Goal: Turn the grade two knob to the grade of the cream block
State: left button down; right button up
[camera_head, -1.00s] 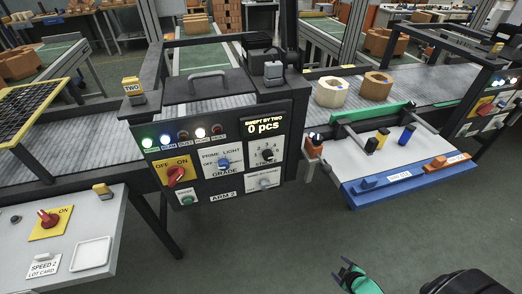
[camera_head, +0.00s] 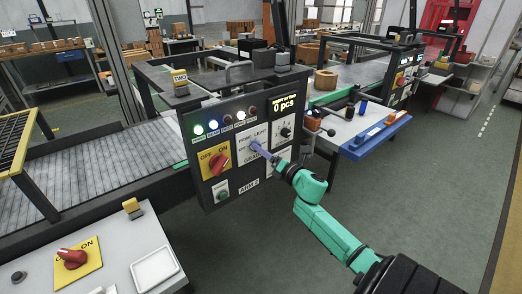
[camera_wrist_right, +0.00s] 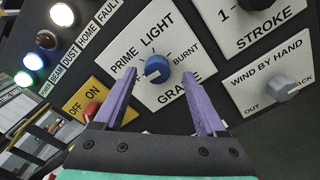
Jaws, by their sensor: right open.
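The blue grade knob (camera_wrist_right: 157,69) sits on a white plate (camera_wrist_right: 185,50) marked PRIME, LIGHT and BURNT. Its white mark appears to point to the lower left; the label there is not readable. My right gripper (camera_wrist_right: 164,88) is open, with its two purple fingers on either side of the knob, apparently not closed on it. The cream block is not visible now. An orange-brown block (camera_head: 326,80) shows on the belt. My left gripper is not in view.
The panel also carries a red OFF/ON switch (camera_head: 218,163), a black STROKE knob (camera_head: 285,132) and a grey WIND BY HAND knob (camera_wrist_right: 285,88) beside the grade plate. A white table with a blue rail (camera_head: 375,137) stands to the right. The floor in front is clear.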

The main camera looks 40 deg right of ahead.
jog(key=shift+w+a+r, duration=0.1)
jog(key=shift+w+a, duration=0.15)
jog(key=shift+w, duration=0.55)
grip_shut()
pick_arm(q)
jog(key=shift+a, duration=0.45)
